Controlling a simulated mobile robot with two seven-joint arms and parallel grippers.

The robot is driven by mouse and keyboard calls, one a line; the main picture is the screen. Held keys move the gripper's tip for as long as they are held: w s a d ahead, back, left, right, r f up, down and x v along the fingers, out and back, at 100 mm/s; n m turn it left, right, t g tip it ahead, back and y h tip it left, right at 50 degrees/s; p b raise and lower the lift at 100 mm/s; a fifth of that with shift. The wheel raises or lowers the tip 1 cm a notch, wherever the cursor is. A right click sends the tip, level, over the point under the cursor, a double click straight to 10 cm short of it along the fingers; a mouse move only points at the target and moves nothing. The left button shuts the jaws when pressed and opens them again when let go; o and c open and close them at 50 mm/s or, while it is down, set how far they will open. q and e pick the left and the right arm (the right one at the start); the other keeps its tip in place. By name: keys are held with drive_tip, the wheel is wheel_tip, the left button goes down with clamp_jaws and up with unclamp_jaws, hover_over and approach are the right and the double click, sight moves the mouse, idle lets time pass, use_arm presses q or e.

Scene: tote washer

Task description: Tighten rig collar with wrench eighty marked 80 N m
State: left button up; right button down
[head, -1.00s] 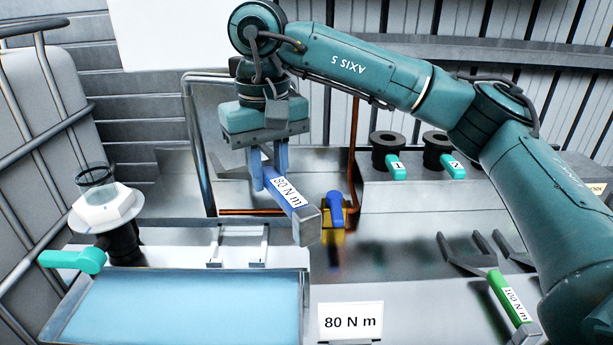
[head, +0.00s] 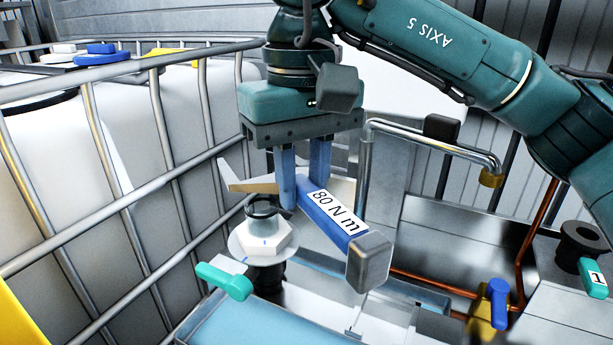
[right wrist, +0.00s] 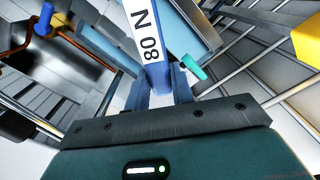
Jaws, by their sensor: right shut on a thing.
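My right gripper (head: 302,190) is shut on the blue wrench (head: 334,216) marked 80 N m. Its square grey end (head: 370,262) points toward me. A pale pointed piece behind the fingers looks like its jaw end. The rig collar (head: 264,242), a white hexagon with a blue mark, sits on a dark fitting just below and left of the fingers. The wrench looks above and behind it; I cannot tell whether they touch. In the right wrist view the wrench's label (right wrist: 145,32) shows between the fingers; the collar is not clear there. My left gripper is not in view.
A teal valve handle (head: 224,281) sticks out below the collar. A caged white tank (head: 150,200) stands close on the left. A blue-water basin (head: 250,330) lies in front. A bent pipe (head: 430,143) and a blue tap (head: 497,303) stand to the right.

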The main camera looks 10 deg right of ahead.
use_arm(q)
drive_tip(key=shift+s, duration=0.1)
use_arm(e)
drive_tip(key=shift+f+b, duration=0.35)
drive_tip(key=shift+f, duration=0.5)
drive_tip(key=shift+f+b, duration=0.75)
drive_tip(key=shift+f, duration=0.05)
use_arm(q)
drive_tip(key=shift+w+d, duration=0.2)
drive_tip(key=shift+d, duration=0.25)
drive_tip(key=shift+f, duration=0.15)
use_arm(e)
drive_tip(key=shift+f, duration=0.2)
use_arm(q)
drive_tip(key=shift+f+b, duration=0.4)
use_arm(e)
drive_tip(key=shift+f, duration=0.45)
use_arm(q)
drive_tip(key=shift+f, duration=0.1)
use_arm(e)
drive_tip(key=shift+f, duration=0.1)
